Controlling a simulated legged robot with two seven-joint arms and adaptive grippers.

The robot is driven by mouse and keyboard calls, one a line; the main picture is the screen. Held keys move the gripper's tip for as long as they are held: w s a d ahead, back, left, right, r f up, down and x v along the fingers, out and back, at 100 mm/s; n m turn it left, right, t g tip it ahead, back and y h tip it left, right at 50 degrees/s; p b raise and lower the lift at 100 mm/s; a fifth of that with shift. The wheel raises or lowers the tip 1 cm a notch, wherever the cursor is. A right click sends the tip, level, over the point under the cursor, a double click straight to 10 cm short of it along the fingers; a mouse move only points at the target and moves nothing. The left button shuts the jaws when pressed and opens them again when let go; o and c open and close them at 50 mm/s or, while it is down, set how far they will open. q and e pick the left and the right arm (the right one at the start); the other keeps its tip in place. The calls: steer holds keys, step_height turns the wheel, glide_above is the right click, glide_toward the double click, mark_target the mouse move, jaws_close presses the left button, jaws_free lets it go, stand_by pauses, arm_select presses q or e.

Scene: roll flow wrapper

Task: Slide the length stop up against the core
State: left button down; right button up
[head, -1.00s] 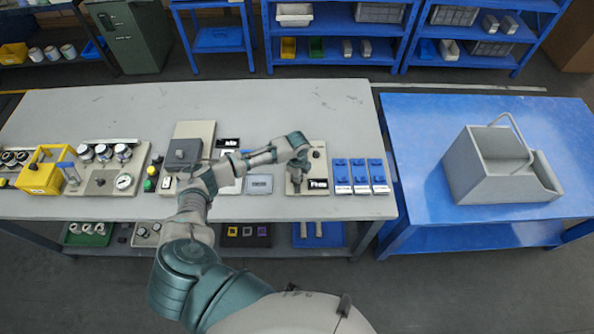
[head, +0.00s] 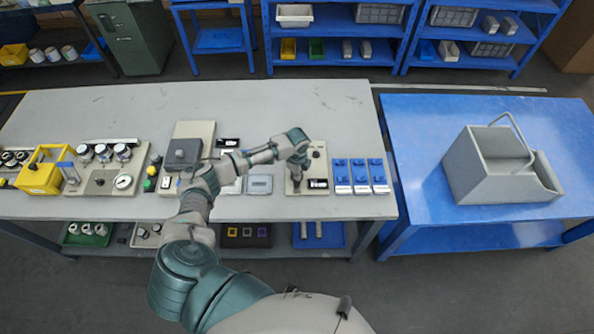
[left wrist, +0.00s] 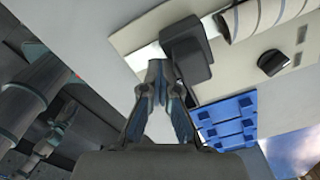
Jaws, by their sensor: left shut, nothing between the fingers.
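The length stop appears to be a dark grey block (left wrist: 188,50) on a pale rail (left wrist: 148,58) in the left wrist view. A pale ribbed cylinder, apparently the core (left wrist: 262,14), lies beyond it at the upper right; a short stretch of rail seems to show between them. Both are on a cream base plate (left wrist: 228,84), also in the head view (head: 320,164). My left gripper (left wrist: 158,72) is shut and empty, its tips beside the dark block; I cannot tell whether they touch. In the head view my left gripper (head: 296,186) hides part of the plate. My right gripper is not in view.
A black knob (left wrist: 273,62) stands on the plate. Blue blocks (head: 359,172) sit to its right, close to the bench's front edge. A grey flat box (head: 259,185) lies to its left. The back of the bench (head: 290,105) is clear.

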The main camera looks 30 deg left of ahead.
arm_select(q)
steer(key=shift+w+a+f, duration=0.3)
steer(key=shift+w+a+b, duration=0.1)
steer(key=shift+b, duration=0.25)
steer(key=shift+w+a+b, duration=0.3)
steer(key=shift+w+b, duration=0.05)
steer(key=shift+w, duration=0.15)
steer(key=shift+w+a, duration=0.1)
steer(key=shift+w, duration=0.15)
stand_by(0.8)
stand_by(0.7)
steer(key=shift+r, duration=0.1)
